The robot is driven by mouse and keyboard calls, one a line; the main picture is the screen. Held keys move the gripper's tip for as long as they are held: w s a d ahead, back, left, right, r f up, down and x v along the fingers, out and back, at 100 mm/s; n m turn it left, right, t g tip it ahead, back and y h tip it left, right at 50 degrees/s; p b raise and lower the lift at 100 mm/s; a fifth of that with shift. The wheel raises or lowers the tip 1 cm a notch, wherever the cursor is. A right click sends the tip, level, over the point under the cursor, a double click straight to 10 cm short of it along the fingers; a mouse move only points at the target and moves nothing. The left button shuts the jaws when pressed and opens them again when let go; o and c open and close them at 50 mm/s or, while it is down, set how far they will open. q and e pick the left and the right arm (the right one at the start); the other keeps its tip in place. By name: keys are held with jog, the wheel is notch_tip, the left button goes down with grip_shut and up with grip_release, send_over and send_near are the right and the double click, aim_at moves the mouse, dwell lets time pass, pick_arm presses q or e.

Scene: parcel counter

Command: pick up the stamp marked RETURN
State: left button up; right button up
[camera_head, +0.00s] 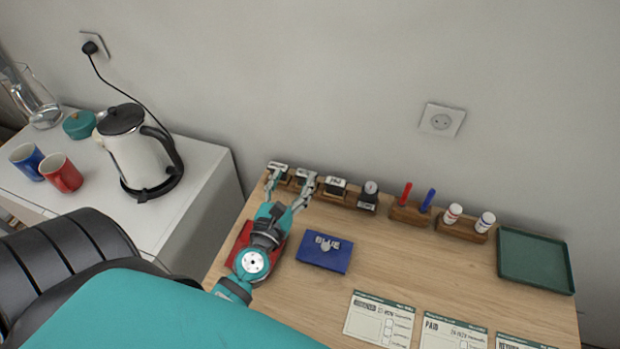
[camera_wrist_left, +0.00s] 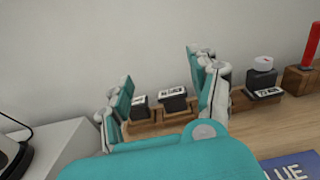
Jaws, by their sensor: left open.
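Several dark stamps stand in a row in a wooden rack along the wall: a leftmost stamp (camera_head: 278,167), a second stamp (camera_head: 306,175), a third stamp (camera_head: 336,186) and a round-topped one (camera_head: 369,193). Their white labels are too small to read surely, so I cannot tell which says RETURN. My left gripper (camera_head: 290,184) is open at the rack's left end. In the left wrist view two stamps, one at left (camera_wrist_left: 140,107) and one at centre (camera_wrist_left: 173,98), show between its fingers, with no visible grip. The right finger hides part of the rack. My right gripper is not in view.
A red ink pad (camera_head: 240,240) lies partly under my left arm, beside a blue pad (camera_head: 325,251). Pens (camera_head: 405,194), white bottles (camera_head: 452,214) and a green tray (camera_head: 535,260) stand right. Paper forms (camera_head: 380,318) lie in front. A kettle (camera_head: 130,150) stands on the left cabinet.

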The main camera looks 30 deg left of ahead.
pick_arm(q)
jog(key=b, duration=0.3)
send_near(304, 178)
jog(key=shift+x, duration=1.05)
jog(key=shift+w+a+r, duration=0.1)
jog(key=shift+w, duration=0.35)
jog(key=shift+w+a, duration=0.1)
jog(key=shift+w, duration=0.4)
jog(key=p+x, duration=0.1)
jog(key=x, duration=0.3)
jog(key=shift+w+a+p, duration=0.1)
jog(key=shift+w+p, duration=0.2)
jog(key=shift+w, duration=0.1)
jog(key=shift+w+a, duration=0.15)
jog(key=shift+w, duration=0.3)
jog(key=shift+s, duration=0.1)
jog(key=c, duration=0.8)
